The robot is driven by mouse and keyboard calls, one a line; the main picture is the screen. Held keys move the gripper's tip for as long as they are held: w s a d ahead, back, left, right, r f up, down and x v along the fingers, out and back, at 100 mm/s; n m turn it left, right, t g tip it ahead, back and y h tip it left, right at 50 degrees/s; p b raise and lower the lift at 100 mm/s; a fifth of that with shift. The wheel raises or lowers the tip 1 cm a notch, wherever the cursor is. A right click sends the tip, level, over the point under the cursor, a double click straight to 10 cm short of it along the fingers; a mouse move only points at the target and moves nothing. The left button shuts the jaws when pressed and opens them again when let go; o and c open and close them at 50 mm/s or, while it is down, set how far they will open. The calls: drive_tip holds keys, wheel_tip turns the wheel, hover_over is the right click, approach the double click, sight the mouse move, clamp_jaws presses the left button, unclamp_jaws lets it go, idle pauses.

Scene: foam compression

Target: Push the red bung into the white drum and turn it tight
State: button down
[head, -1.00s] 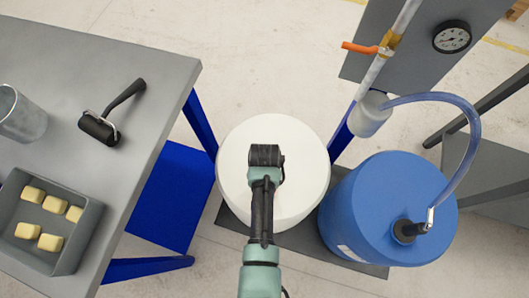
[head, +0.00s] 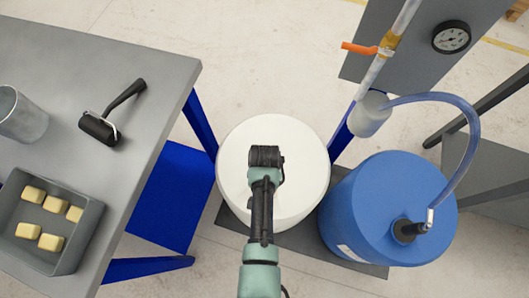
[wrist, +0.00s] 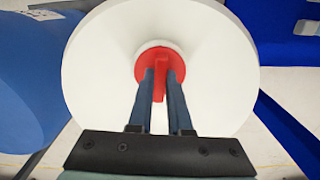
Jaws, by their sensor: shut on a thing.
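The white drum (head: 300,140) stands upright on a dark mat, right of the table, in the head view. In the wrist view its round white top (wrist: 215,65) fills the middle. The red bung (wrist: 160,58) sits at the collar in the middle of the drum top, with its upright grip between my fingers. My gripper (wrist: 162,85) is shut on that grip from above. In the head view my arm and wrist hide the bung and fingertips. How deep or tight the bung sits cannot be told.
A blue drum (head: 375,205) with a clear hose (head: 470,130) stands close on the right. A grey table (head: 150,75) on the left holds a roller (head: 100,128), a metal cup (head: 22,115) and a tray (head: 88,235) of yellow blocks. A gauge panel (head: 410,50) stands behind.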

drive_tip(key=m+p, duration=0.1)
drive_tip(key=m, duration=0.4)
drive_tip(key=shift+r+p, duration=0.15)
drive_tip(key=shift+p, duration=0.15)
drive_tip(key=shift+m, duration=0.3)
drive_tip(key=shift+m, duration=0.4)
drive_tip(key=c, duration=0.8)
unclamp_jaws()
drive_tip(key=shift+o, duration=0.2)
